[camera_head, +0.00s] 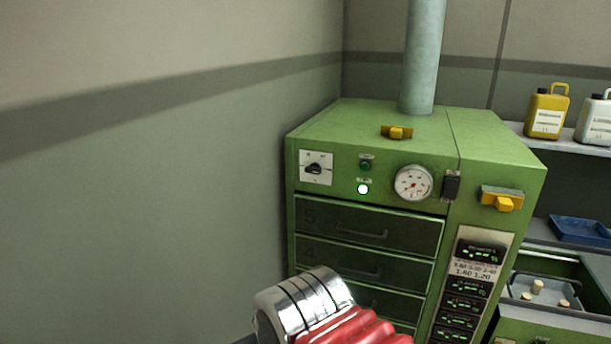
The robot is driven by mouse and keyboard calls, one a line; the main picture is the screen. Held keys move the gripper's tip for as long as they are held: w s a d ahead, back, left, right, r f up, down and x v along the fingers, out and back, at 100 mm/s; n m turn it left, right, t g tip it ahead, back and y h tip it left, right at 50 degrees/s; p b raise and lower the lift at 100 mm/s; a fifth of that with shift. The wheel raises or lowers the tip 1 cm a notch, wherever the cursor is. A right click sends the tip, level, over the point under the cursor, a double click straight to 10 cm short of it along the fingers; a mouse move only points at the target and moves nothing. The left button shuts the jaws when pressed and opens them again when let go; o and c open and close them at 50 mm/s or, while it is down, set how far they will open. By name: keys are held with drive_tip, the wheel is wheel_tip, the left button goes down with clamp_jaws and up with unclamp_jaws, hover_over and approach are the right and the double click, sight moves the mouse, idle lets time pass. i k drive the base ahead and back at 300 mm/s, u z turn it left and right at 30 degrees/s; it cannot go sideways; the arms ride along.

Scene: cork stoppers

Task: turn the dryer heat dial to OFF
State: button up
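The green dryer (375,150) stands against the wall in the middle of the view. Its heat dial (315,169) is a black knob on a white square plate at the upper left of the front panel. The knob looks roughly horizontal. The marks on the plate are too small to read, so I cannot tell its setting. A silver and red ribbed part of my arm shows at the bottom, in front of the lower drawers and well below the dial. My gripper's fingers are not in view.
A lit lamp (363,189) and a round gauge (413,183) sit right of the dial, above the drawers (366,224). A grey pipe (422,60) rises from the top. Yellow (546,112) and white (596,120) jugs stand on a shelf. Space before the dial looks clear.

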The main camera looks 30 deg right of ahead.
sight(314, 168)
drive_tip(key=u, duration=0.15)
drive_tip(key=k, duration=1.5)
drive_tip(key=u, duration=0.75)
drive_tip(key=i, duration=1)
